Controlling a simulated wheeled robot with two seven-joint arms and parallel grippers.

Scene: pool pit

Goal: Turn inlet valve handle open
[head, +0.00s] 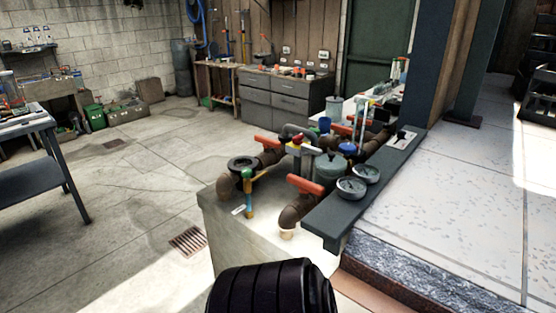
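Brown pipes (291,213) with valves sit on a pale concrete block ahead of me, in the middle of the head view. Several orange-red handles show on the pipework: one at the front (305,186), one behind it to the left (267,141), and one farther back (342,130). I cannot tell which is the inlet valve handle, as no label is legible. A black round valve part (243,163) and a yellow and teal upright piece (249,197) stand at the left front. Neither gripper shows, and nothing is seen touching the handles.
A raised tiled deck (450,220) lies right. A dark table (32,178) stands left, drawers (270,95) at the back. The floor between is open.

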